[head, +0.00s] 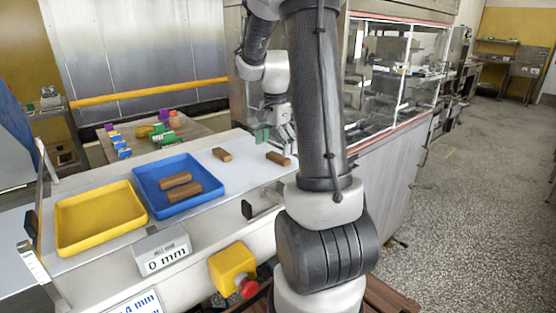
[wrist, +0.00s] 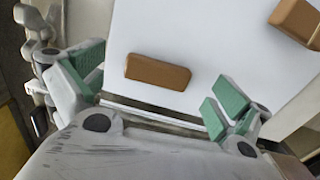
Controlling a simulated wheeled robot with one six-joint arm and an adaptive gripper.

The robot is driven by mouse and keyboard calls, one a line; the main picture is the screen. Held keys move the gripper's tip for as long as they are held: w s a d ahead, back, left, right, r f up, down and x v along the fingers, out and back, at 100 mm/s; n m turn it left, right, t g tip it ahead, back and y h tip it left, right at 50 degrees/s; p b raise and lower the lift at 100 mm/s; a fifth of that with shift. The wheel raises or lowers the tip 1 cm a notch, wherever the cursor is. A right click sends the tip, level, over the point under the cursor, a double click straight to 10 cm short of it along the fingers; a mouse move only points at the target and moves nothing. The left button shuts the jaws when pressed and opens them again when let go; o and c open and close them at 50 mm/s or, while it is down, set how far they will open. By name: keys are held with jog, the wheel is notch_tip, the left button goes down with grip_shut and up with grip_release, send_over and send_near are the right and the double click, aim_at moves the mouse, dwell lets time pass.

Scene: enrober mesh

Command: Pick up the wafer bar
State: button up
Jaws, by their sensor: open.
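Two loose brown wafer bars lie apart on the white belt. One bar (head: 278,158) is at the right, just below my gripper (head: 275,140) in the head view. The other bar (head: 222,154) lies to its left. Two more bars (head: 175,180) lie in the blue tray (head: 152,198). In the wrist view, my gripper (wrist: 156,84) is open, its green pads wide apart and empty. One bar (wrist: 157,72) lies between the lines of the two pads, touching neither. A second bar (wrist: 298,20) is partly cut off at the upper right.
An empty yellow tray (head: 95,222) stands left of the blue tray. A glass-sided machine (head: 385,65) stands behind my arm. A "0 mm" display (head: 163,250) and yellow box with a red button (head: 233,268) are at the front. Coloured blocks (head: 165,115) sit on a table behind.

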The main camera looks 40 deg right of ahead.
aim_at(278, 159)
jog(key=shift+d+f, duration=0.1)
jog(key=shift+f, duration=1.35)
jog(key=c, duration=0.9)
jog(key=shift+o, duration=0.2)
jog(key=shift+r, duration=0.1)
